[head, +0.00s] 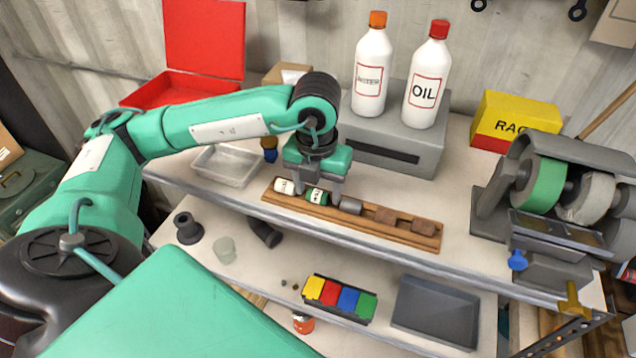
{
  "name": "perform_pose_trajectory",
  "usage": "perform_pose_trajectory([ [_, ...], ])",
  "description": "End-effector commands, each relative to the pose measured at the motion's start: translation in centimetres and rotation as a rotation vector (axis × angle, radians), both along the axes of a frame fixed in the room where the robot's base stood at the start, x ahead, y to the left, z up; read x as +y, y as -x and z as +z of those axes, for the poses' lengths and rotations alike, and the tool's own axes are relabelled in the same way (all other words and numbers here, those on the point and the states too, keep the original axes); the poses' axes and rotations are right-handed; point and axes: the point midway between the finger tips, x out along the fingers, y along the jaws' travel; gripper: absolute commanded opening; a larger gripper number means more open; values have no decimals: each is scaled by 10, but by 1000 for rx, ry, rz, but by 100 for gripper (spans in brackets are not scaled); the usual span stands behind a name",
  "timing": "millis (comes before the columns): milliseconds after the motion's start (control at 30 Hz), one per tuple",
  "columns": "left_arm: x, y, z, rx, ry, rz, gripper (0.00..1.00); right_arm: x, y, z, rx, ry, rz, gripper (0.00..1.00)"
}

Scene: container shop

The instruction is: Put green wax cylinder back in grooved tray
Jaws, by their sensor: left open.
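The grooved tray (425,243) is a long brown wooden holder on the upper shelf, running from the middle toward the right. The green wax cylinder (316,196), dark green with a pale label, appears to lie in the tray's second place from the left. A white cylinder (284,186) lies left of it, and a grey cylinder (350,205) and two brown blocks (385,215) lie to its right. My left gripper (321,188) points down over the tray with open fingers around or just above the green cylinder. The fingers partly hide its upper part. My right gripper is out of view.
A clear shallow tray (228,166) stands left of the gripper. Behind it are a grey box (392,150), two white bottles (372,72), and a red open box (180,88). A grinder (550,190) stands at the right. The lower shelf holds a colored-block holder (340,300) and a grey tray (435,312).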

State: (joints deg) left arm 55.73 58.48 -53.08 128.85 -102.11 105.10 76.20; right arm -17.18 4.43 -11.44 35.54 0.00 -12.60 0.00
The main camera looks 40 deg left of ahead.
Motion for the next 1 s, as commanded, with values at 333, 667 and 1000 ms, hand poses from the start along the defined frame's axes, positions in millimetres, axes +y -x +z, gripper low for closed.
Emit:
perform_pose_trajectory([
  [333,-1,0,32,-7,1,-1,57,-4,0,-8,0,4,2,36],
  [667,-1,3,89,-5,0,0,57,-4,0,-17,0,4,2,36],
  [1000,-1,4,118,-2,-1,1,57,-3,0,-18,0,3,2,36],
])
